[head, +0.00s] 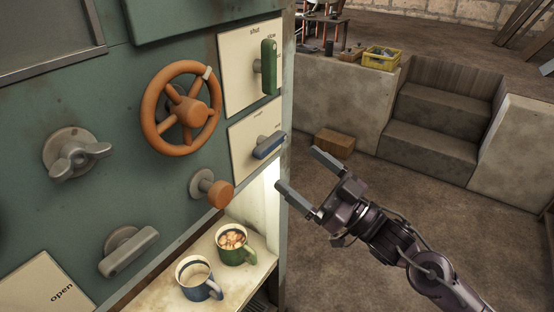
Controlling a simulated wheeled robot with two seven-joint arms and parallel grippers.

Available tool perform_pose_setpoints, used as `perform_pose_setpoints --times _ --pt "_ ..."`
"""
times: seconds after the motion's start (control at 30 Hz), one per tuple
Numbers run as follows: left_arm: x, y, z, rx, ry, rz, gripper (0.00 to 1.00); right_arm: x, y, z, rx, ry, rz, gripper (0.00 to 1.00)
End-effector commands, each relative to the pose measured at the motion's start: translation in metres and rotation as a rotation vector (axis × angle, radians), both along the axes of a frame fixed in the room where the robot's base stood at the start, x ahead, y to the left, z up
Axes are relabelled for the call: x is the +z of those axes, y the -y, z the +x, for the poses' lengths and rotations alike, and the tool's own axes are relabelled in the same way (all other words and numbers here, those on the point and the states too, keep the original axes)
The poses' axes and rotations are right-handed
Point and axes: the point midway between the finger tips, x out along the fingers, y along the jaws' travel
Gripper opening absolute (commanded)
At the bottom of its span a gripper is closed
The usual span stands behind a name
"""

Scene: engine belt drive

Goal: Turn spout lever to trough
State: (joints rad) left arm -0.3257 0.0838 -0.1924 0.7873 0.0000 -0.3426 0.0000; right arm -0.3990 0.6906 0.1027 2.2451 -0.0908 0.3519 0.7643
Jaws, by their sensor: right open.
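A blue lever (269,146) sticks out from a cream label plate (240,148) on the right side of the green panel. It lies nearly level, tilted up a little to the right. The small words on its plate are too small to read surely. I take it for the spout lever. My right gripper (304,172) is open and empty, in front of the panel's right edge. Its two fingers point up and left, to the right of the blue lever and a little below it, apart from it. My left gripper is not in view.
A green lever (269,66) stands upright on the plate above, marked "shut". An orange handwheel (182,108) and an orange knob (219,193) stick out to the left. A green mug (235,253) and a blue mug (207,289) stand on a shelf below.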

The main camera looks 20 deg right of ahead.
Motion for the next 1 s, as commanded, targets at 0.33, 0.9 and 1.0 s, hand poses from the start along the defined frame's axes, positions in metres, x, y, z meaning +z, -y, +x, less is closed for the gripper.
perform_pose_setpoints --times 0.33,0.9,1.0 --pt "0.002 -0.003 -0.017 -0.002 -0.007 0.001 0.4 0.022 -0.026 0.034 0.0 0.004 0.0 1.0" --pt "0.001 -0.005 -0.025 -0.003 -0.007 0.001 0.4 0.028 -0.04 0.052 0.0 -0.001 -0.002 1.0" --pt "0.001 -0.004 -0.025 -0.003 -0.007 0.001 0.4 0.028 -0.04 0.052 0.0 -0.001 -0.002 0.9"
